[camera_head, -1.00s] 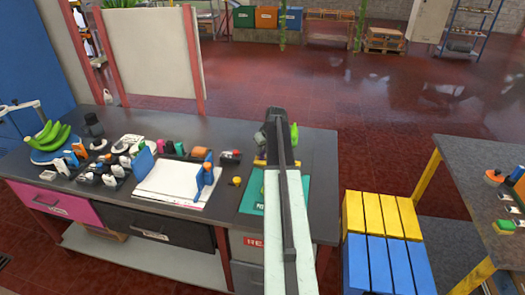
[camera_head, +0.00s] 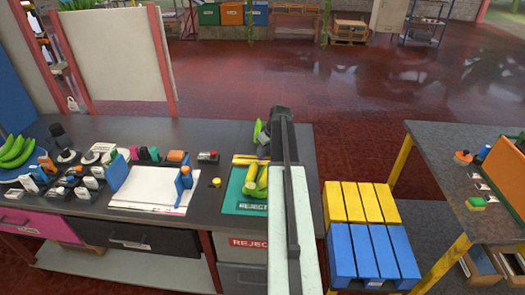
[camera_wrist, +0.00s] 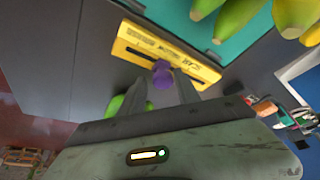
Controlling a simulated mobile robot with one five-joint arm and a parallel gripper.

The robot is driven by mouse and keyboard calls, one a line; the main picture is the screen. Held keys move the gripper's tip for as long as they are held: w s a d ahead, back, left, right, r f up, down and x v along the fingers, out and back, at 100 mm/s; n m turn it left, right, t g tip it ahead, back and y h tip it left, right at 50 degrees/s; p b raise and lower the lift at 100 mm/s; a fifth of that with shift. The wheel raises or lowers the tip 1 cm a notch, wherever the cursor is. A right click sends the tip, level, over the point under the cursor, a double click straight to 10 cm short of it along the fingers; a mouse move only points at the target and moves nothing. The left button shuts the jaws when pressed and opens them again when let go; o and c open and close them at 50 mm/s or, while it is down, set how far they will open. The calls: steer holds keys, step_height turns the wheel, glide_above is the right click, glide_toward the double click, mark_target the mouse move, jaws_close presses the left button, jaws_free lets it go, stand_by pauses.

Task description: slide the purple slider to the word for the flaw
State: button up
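In the wrist view, a yellow board (camera_wrist: 190,66) with a dark slot and small black print lies on the dark bench top. The purple slider (camera_wrist: 161,75) stands on the board near the middle of its near edge. My gripper (camera_wrist: 161,92) is close to the board, its two grey fingers apart, with the slider between or just beyond their tips. I cannot tell whether they touch it. The printed words are too blurred to read. In the head view, a yellow strip, likely this board (camera_head: 246,159), shows left of my arm, which hides the slider and fingertips.
Yellowish bananas (camera_head: 250,184) lie on a green mat (camera_head: 232,203) marked REJECT, beside the board. A green thing (camera_wrist: 122,103) is near the left finger. White sheets (camera_head: 150,188) and several small tools (camera_head: 75,180) fill the bench's left. Yellow and blue slatted crates (camera_head: 365,225) stand right.

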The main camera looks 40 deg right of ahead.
steer(key=shift+o, duration=0.3)
steer(key=shift+w+a, duration=0.15)
steer(key=shift+a, duration=0.05)
steer(key=shift+r+p, duration=0.25)
steer(key=shift+p, duration=0.05)
steer(key=p+v, duration=0.6)
steer(key=v, duration=0.1)
steer(key=shift+r+p, duration=0.15)
steer(key=shift+p, duration=0.2)
